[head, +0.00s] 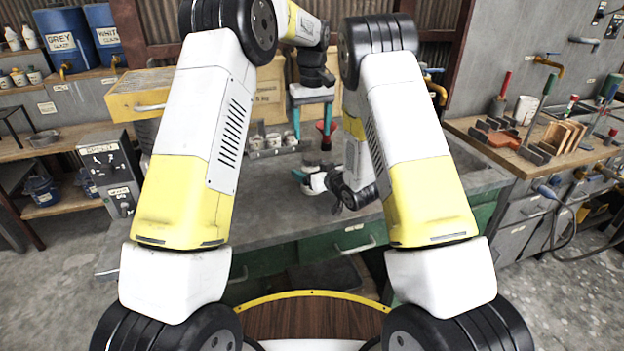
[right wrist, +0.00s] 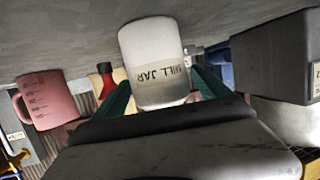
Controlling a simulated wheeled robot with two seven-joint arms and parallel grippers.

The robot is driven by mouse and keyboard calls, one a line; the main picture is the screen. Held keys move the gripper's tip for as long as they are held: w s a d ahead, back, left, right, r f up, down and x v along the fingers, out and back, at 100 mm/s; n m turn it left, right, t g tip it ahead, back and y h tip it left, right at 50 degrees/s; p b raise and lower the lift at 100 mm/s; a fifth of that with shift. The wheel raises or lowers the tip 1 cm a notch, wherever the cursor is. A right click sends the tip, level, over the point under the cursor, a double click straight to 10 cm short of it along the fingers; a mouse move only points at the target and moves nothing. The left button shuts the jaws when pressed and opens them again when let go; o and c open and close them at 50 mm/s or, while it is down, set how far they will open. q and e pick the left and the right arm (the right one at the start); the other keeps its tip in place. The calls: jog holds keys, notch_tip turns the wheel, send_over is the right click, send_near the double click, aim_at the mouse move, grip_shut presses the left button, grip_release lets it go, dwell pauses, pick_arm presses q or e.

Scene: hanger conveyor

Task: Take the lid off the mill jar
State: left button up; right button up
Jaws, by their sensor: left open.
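The mill jar (right wrist: 152,65) is a pale jar with its name on a label. The right wrist view shows it upside down, beside the grey bench top. My right gripper (head: 307,180) is low over the bench, with its teal fingers on either side of the jar. Whether they press on it is unclear. In the head view the jar (head: 316,182) is small and partly covered. My left gripper (head: 312,115) is open and empty above the bench, fingers pointing down, higher than the jar.
A pink measuring jug (right wrist: 48,99) and a dark grey box (right wrist: 277,58) flank the jar in the right wrist view. A red item (head: 326,130) and several small cups (head: 273,140) stand towards the back of the bench. The bench's left front (head: 250,205) is clear.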

aim_at(312, 156)
grip_shut()
pick_arm(q)
jog(key=m, duration=0.8)
jog(key=shift+m, duration=0.3)
jog(key=m, duration=1.2)
jog(key=shift+m, duration=0.4)
jog(key=m, duration=1.4)
jog(key=shift+m, duration=0.3)
jog(key=shift+f, duration=4)
jog(key=shift+c, duration=0.4)
